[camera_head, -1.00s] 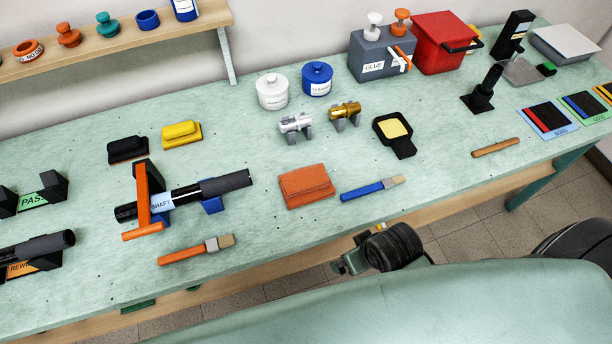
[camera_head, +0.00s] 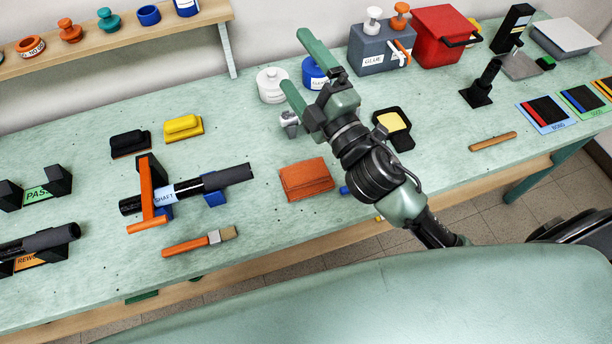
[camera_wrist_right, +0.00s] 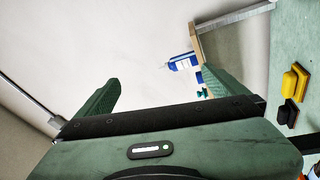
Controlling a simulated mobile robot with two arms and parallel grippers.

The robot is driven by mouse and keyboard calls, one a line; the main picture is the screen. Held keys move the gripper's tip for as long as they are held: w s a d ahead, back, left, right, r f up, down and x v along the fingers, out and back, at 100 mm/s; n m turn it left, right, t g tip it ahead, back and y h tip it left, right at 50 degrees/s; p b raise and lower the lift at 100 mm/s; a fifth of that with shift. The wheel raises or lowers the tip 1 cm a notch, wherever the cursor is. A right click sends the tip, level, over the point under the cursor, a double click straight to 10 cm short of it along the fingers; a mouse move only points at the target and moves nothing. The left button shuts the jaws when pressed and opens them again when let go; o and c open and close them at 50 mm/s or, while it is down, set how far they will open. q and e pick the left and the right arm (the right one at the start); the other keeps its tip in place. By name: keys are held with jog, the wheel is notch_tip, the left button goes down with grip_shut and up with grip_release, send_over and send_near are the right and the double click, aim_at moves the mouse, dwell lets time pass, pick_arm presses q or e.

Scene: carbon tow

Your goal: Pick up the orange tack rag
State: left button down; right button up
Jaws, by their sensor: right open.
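The orange tack rag (camera_head: 306,179) lies folded flat on the green bench near its front edge, in the middle of the head view. My right gripper (camera_head: 297,66) is open and empty, raised above the bench beyond the rag. Its two green fingers point toward the back wall. The right wrist view shows the open fingers (camera_wrist_right: 155,90) with nothing between them. My arm hides most of the blue-handled brush, the gold fitting and part of the silver fitting. My left gripper is not in view.
A shaft (camera_head: 190,188) on supports and an orange-handled brush (camera_head: 200,241) lie left of the rag. White (camera_head: 271,85) and blue (camera_head: 316,72) pots stand behind. A black tray with a yellow pad (camera_head: 393,128) is to the right. Bench just left of the rag is clear.

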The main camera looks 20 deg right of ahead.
jog(key=a+r+n+g+y, duration=0.1)
jog(key=a+r+n+y, duration=0.3)
jog(key=a+n+y, duration=0.3)
jog(key=s+a+f+n+g+y, duration=0.2)
jog(key=s+a+n+g+y, duration=0.35)
jog(key=n+g, duration=0.7)
jog(key=n+g+h, duration=0.6)
jog(key=n+h, duration=0.7)
jog(key=n, duration=0.4)
send_near(308, 176)
jog(key=shift+s+f+m, duration=0.1)
jog(key=shift+f+m, duration=0.15)
jog(key=shift+f, duration=0.6)
jog(key=shift+d+f+g, duration=0.2)
jog(key=shift+f+g, duration=0.05)
jog(key=shift+f, duration=0.05)
jog(key=a+f+p, duration=0.2)
jog(key=f, duration=0.1)
jog(key=a+f+p, duration=0.1)
jog(key=f, duration=0.1)
jog(key=shift+w+a+f, duration=0.1)
jog(key=shift+w+a, duration=0.2)
jog(key=shift+a, duration=0.05)
jog(key=shift+a+f+p, duration=0.15)
jog(key=shift+f+p, duration=0.15)
jog(key=shift+f, duration=0.2)
jog(key=c, duration=1.4)
